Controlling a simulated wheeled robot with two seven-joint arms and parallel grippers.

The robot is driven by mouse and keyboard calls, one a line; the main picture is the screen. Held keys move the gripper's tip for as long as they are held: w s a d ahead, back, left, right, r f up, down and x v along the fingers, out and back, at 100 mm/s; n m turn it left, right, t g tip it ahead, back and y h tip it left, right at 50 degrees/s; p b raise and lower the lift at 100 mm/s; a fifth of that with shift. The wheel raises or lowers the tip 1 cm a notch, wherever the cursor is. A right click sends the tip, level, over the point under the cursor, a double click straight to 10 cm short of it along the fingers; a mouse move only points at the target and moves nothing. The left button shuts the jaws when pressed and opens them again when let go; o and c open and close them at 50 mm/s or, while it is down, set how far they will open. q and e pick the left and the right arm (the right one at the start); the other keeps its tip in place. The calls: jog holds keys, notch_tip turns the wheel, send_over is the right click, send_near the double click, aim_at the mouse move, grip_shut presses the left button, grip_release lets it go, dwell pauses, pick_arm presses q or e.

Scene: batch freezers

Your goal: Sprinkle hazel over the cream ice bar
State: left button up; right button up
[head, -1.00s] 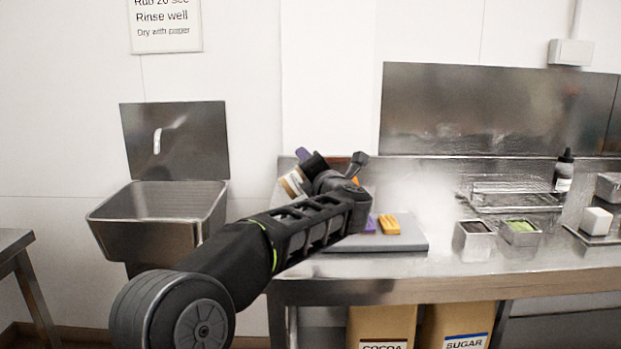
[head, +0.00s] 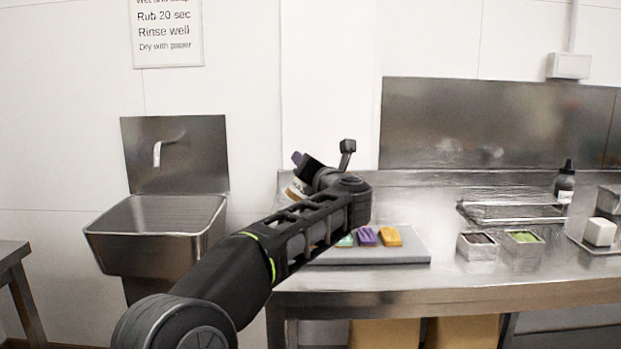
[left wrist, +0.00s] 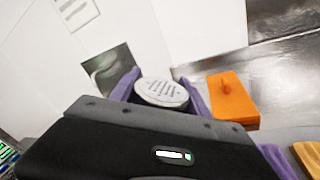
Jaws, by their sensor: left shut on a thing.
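My left gripper (head: 299,173) is shut on a shaker jar (head: 297,189) with a pale label, held above the left end of the counter. Its label text is too small to read surely. In the left wrist view the jar's round, perforated lid (left wrist: 162,92) sits between the purple fingers. On a grey slab (head: 415,250) lie a teal bar (head: 345,240), a purple bar (head: 366,236) and an orange-tan bar (head: 390,236). My forearm hides the slab's left part, and I see no cream bar. My right gripper is out of view.
An orange block (left wrist: 231,100) with a knob stands beside the jar in the wrist view. A wire rack (head: 512,213) and dark bottle (head: 564,184) are behind; a sink (head: 158,235) is left.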

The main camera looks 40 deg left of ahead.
pick_arm(q)
jog(key=shift+r+n, duration=0.2)
jog(key=shift+n, duration=0.1)
jog(key=shift+n+b, duration=0.5)
jog(key=n+b, duration=0.1)
jog(key=r+n+b, duration=0.1)
jog(key=n, duration=0.1)
jog(key=shift+r+n, duration=0.5)
jog(key=shift+n, duration=0.6)
